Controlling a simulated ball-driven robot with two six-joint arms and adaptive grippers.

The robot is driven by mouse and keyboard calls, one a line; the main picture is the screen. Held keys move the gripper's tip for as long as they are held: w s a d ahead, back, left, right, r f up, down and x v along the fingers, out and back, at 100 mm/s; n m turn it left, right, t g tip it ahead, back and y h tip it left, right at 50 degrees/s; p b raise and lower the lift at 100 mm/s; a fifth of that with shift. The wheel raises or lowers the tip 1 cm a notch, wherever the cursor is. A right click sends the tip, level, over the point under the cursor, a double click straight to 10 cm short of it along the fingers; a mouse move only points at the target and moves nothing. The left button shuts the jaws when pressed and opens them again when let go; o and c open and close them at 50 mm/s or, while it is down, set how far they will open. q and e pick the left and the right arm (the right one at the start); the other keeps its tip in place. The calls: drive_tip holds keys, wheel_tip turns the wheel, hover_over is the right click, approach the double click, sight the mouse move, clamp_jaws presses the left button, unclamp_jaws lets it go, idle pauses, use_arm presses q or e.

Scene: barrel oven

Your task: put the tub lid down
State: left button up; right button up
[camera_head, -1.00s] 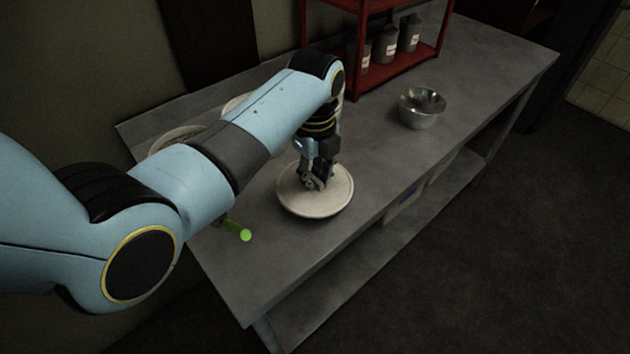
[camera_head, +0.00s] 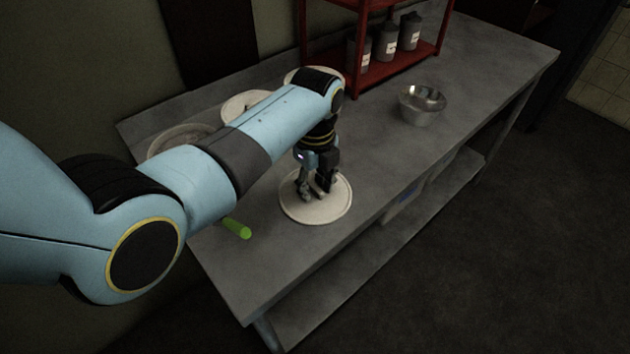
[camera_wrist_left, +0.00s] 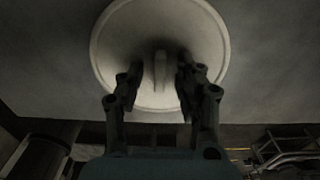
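The tub lid (camera_head: 325,213) is a round, pale disc. It looks flat on the grey worktop, near the front edge in the head view. My left gripper (camera_head: 317,191) is above the middle of the lid, pointing down with its fingers apart. In the left wrist view the lid (camera_wrist_left: 160,22) has a raised handle (camera_wrist_left: 160,72) in its middle. The fingers of my left gripper (camera_wrist_left: 159,66) stand on either side of the handle, with gaps showing between. My right gripper is not in view.
A round tub (camera_head: 178,137), partly behind my arm, and a pale round item (camera_head: 243,103) are at the back left. A green cylinder (camera_head: 237,228) lies left of the lid. A metal bowl (camera_head: 422,106) and a red rack (camera_head: 405,66) with bottles are farther right. The worktop between is clear.

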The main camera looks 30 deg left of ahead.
sight(315, 187)
use_arm(q)
wheel_tip(315, 187, up, 12)
drive_tip(key=shift+r+p, duration=0.15)
drive_tip(key=shift+p, duration=0.25)
idle(0.5)
